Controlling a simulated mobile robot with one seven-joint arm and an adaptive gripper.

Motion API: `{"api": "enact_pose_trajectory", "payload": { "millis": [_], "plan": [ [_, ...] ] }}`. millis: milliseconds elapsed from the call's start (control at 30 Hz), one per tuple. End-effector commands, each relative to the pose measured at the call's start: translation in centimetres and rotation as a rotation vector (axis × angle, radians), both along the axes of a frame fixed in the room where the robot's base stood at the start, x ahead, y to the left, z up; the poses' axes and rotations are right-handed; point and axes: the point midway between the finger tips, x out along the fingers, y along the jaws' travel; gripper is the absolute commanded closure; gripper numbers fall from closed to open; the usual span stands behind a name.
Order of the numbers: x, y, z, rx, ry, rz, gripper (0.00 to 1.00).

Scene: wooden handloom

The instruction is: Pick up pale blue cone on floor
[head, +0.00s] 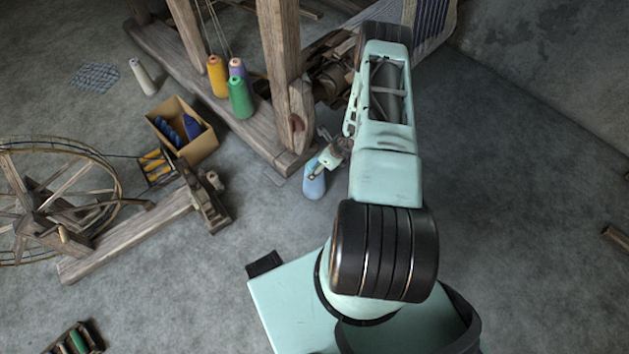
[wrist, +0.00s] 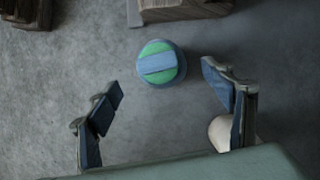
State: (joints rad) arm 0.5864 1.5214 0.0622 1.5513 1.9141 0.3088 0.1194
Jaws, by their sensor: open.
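The pale blue cone (head: 314,183) stands upright on the grey floor by the loom's front foot in the head view. In the wrist view a round blue-grey thing with a green and blue top (wrist: 161,64) appears to be this cone from above. My gripper (head: 322,168) is near its top in the head view and partly overlaps it. In the wrist view my open gripper (wrist: 163,84) has its fingers wide apart, and the cone shows between and slightly beyond the tips. Nothing is held. The exact height gap is hard to tell.
The loom's wooden frame (head: 285,70) stands close behind the cone. Yellow, purple and green (head: 241,98) cones stand on its beam. A cardboard box (head: 197,148) and a spinning wheel (head: 60,205) are to the left. The floor right of my arm is mostly clear.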

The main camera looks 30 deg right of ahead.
Motion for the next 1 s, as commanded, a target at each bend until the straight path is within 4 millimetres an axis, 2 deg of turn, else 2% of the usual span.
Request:
{"api": "enact_pose_trajectory", "payload": {
  "millis": [33,100,367,667,967,1000],
  "plan": [
    [0.3,0.1,-1.1,0.001,-0.001,0.0,0.26],
    [0.5,0.3,-1.9,0.001,-0.001,-0.001,0.26],
    [1.0,0.5,-3.2,-0.001,-0.001,0.001,0.26],
    [2.1,0.9,-7.0,0.0,-0.001,0.002,0.26],
    [2.3,1.1,-7.2,-0.001,-0.001,0.001,0.26],
    [2.3,1.1,-7.2,-0.001,-0.001,0.001,0.3]
  ]
}}
